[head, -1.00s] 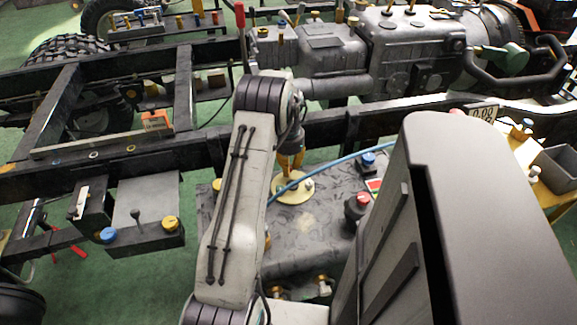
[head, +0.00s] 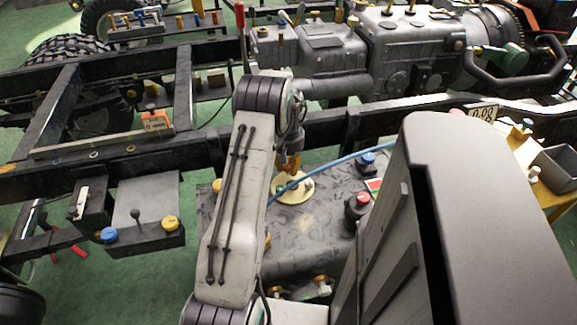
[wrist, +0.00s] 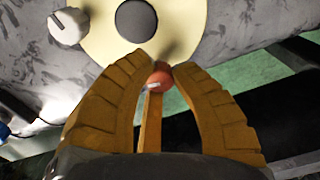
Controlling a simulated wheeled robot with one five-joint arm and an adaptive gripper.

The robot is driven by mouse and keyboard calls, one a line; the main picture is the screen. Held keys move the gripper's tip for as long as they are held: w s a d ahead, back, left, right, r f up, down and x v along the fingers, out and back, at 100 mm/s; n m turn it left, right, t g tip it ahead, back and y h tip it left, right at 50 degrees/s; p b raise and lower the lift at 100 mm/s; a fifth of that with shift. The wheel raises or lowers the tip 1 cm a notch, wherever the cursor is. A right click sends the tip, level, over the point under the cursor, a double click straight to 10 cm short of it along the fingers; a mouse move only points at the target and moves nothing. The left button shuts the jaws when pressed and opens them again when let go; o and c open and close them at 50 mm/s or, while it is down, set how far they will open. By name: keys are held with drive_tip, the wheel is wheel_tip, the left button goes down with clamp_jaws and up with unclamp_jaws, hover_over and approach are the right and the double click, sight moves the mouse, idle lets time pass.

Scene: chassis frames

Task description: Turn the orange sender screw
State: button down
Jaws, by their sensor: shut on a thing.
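The orange sender screw (wrist: 161,78) shows as a rounded orange head between the fingertips of my gripper (wrist: 160,64) in the wrist view. The yellow-brown fingers are shut on it. Behind it is the cream round sender plate (wrist: 103,35) with a dark round centre. I cannot tell whether the screw touches the plate. In the head view the sender plate (head: 296,193) lies on the grey tank (head: 310,230). My gripper (head: 290,166) points down at its far edge, partly hidden by my arm, with a small orange patch at the fingers.
A blue hose (head: 335,160) runs close past the plate. A blue cap (head: 367,160) and a red-topped black knob (head: 357,205) stand on the tank to the right. A dark chassis rail (head: 330,130) runs behind. A pale knob (wrist: 68,26) sits by the plate.

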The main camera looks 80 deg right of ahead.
sight(288, 166)
drive_tip(key=shift+a+f+n, duration=0.1)
drive_tip(key=shift+n, duration=0.3)
drive_tip(key=c, duration=1)
unclamp_jaws()
drive_tip(key=shift+c, duration=0.2)
wheel_tip(288, 166, up, 12)
idle(0.6)
